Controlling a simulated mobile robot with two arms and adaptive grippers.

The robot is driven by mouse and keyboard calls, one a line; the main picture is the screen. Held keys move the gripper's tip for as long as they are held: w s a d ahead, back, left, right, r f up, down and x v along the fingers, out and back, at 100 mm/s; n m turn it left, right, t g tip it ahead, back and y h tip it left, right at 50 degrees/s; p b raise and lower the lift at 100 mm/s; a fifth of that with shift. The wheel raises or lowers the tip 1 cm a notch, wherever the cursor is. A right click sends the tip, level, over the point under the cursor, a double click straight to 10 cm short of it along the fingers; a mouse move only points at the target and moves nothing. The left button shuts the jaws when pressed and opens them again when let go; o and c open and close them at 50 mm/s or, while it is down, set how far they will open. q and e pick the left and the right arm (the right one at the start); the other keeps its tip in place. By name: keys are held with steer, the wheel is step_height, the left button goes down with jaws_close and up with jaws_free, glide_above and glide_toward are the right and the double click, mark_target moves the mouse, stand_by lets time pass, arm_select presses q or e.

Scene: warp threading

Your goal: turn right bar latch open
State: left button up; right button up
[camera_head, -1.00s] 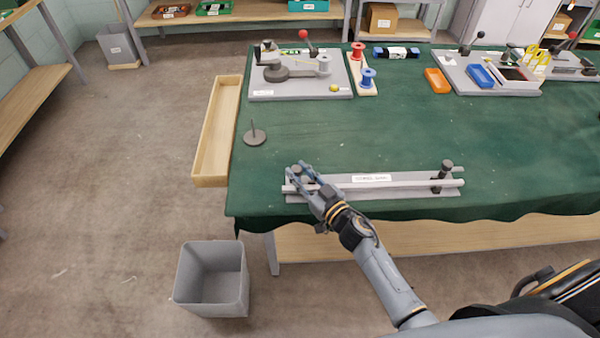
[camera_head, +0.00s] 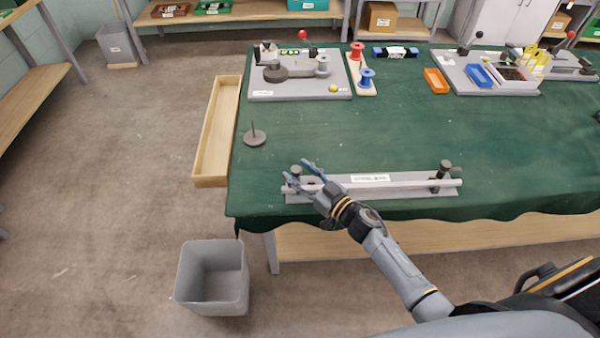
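A long pale bar (camera_head: 400,185) lies along a grey plate (camera_head: 340,197) near the front edge of the green table. At the bar's right end stands a dark latch (camera_head: 436,186) with a round knob on top (camera_head: 446,165). At the left end another dark knob (camera_head: 296,170) shows between my fingers. My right gripper (camera_head: 296,169) is at this left end, with its fingers spread on either side of the knob. Whether they touch it cannot be told. My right gripper is well left of the right-end latch. My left gripper is out of view.
A grey disc with an upright pin (camera_head: 254,136) stands left of the plate. A wooden tray (camera_head: 216,135) runs along the table's left edge. A grey bin (camera_head: 213,280) is on the floor. Fixtures and spools (camera_head: 366,78) stand at the back; the middle of the green cloth (camera_head: 400,130) is clear.

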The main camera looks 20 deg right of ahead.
steer(key=v, duration=1.2)
